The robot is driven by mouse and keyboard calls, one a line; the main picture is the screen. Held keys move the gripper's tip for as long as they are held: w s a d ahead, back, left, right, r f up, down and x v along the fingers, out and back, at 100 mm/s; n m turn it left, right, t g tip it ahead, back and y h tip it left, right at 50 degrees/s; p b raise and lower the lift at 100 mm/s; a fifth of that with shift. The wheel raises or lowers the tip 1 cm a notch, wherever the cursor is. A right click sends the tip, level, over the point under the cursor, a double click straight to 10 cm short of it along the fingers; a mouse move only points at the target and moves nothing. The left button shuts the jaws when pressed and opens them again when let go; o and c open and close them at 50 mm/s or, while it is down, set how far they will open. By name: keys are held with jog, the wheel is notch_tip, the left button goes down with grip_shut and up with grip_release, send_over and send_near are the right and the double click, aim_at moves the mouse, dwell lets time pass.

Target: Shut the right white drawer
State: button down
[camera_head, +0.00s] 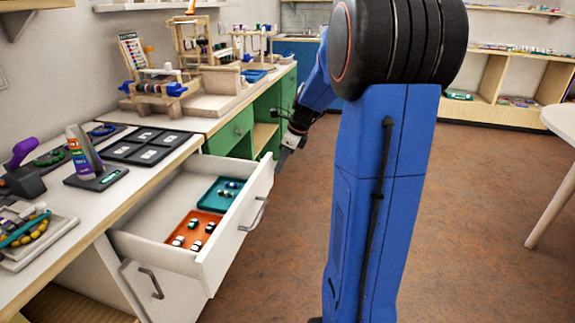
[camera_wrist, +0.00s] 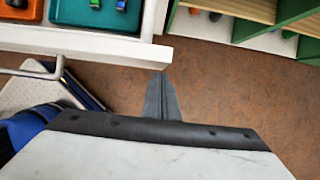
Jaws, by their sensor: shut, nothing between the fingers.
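A white drawer (camera_head: 228,237) stands pulled out from the counter in the head view, with a metal handle (camera_head: 255,214) on its front. The handle (camera_wrist: 28,73) shows left of the fingers.
Green cabinets and an open shelf (camera_head: 264,135) lie beyond the drawer. The counter (camera_head: 152,175) above carries a black tray (camera_head: 148,146), a bottle and wooden bead frames. A white table (camera_head: 562,121) stands at the right.

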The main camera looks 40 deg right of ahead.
aim_at(209, 153)
jog(key=shift+w+a, duration=0.15)
jog(key=shift+w, duration=0.05)
dwell(0.3)
jog(key=w+a, duration=1.6)
jog(key=w, duration=0.5)
jog(key=shift+a, duration=0.2)
jog(key=shift+w+r, duration=0.1)
jog(key=shift+r, duration=0.1)
